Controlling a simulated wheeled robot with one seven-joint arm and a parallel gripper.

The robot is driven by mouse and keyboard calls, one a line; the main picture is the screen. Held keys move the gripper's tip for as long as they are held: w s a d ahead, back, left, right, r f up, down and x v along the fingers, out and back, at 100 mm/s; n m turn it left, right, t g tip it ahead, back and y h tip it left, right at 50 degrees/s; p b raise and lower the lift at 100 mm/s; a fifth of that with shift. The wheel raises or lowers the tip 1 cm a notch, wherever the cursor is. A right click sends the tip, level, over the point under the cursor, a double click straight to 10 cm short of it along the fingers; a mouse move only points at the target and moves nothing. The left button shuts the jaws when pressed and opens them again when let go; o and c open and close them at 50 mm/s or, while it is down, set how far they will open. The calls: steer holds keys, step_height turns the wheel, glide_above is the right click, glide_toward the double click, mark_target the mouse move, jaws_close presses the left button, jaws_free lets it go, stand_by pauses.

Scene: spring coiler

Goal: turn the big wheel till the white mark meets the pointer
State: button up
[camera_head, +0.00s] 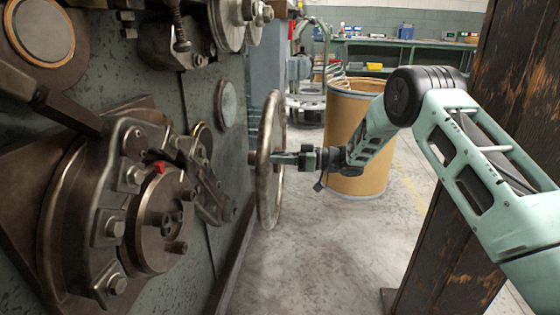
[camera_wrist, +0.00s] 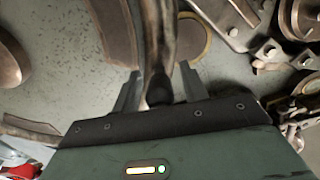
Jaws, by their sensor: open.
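The big wheel (camera_head: 266,199) shows nearly edge-on in the head view, standing out from the machine's right side. My gripper (camera_head: 279,158) is at the wheel, reaching it from the right. In the wrist view a stretch of the wheel's rim (camera_wrist: 158,40) runs down between the two fingers of my gripper (camera_wrist: 159,90). The fingers are open, one on each side of the rim, with a gap visible at the left. I cannot make out the white mark or the pointer in either view.
The machine panel (camera_head: 225,150) with bolted rollers and a small red piece (camera_head: 159,168) fills the left. A tan drum (camera_head: 357,180) stands behind my arm. A rusty post (camera_head: 455,245) rises at the right. The floor between is clear.

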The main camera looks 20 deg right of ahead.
mark_target(269, 211)
steer(key=shift+a, duration=0.1)
jaws_close()
steer(key=shift+s+a+f+n, duration=0.15)
steer(key=shift+s+f+n, duration=0.15)
steer(key=shift+f, duration=0.35)
steer(key=f+n+b, duration=0.2)
steer(key=f, duration=0.3)
steer(key=s+f+n+b, duration=0.1)
steer(key=f+n+b, duration=0.1)
steer(key=f, duration=0.3)
steer(key=s+f+n+b, duration=0.1)
steer(key=f+n+b, duration=0.1)
steer(key=f, duration=0.3)
steer(key=shift+s+a+f+n, duration=0.1)
steer(key=shift+a+f+n, duration=0.3)
steer(key=shift+n, duration=0.3)
steer(key=shift+w+f+n+b, duration=0.2)
steer(key=shift+f+n+b, duration=0.2)
steer(key=shift+f+b, duration=0.25)
jaws_free()
steer(key=shift+d, duration=0.1)
